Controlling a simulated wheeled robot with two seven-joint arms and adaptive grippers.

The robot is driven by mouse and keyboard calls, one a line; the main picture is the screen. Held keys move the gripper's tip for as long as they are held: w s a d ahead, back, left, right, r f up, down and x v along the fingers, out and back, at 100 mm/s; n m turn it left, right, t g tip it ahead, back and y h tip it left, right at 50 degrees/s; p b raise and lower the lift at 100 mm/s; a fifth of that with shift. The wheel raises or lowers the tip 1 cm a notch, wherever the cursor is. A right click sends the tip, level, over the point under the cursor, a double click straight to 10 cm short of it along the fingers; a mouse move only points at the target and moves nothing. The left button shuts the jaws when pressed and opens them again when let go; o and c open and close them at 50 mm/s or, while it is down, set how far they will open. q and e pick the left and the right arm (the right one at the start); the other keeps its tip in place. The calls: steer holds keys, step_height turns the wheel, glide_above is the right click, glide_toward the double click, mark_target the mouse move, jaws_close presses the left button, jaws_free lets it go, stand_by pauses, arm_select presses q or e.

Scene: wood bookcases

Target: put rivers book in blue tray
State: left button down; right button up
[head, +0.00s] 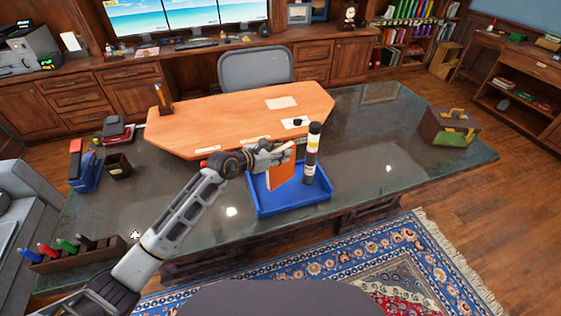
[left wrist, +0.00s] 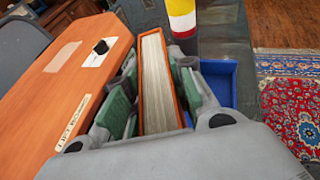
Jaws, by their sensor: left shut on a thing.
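An orange book (head: 281,170) stands upright over the blue tray (head: 296,208) on the desk. I cannot read its title or tell whether its lower edge touches the tray floor. My left gripper (head: 283,152) is shut on the book's top part. In the left wrist view the book (left wrist: 158,85) shows its page edges between the green finger pads, and part of the blue tray (left wrist: 222,82) shows beside it. My right gripper is not in view.
A tall dark cylinder with white and yellow bands (head: 311,155) stands at the tray's right part, close to the book. An orange wooden board (head: 215,115) lies behind the tray. A green and brown case (head: 449,128) sits at the desk's right end. The desk right of the tray is clear.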

mark_target(280, 166)
arm_select(q)
step_height(280, 166, down, 4)
steer(key=shift+r, duration=0.2)
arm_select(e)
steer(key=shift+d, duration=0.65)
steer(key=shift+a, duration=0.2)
arm_select(q)
steer(key=shift+f, duration=0.1)
steer(key=c, duration=1.2)
jaws_free()
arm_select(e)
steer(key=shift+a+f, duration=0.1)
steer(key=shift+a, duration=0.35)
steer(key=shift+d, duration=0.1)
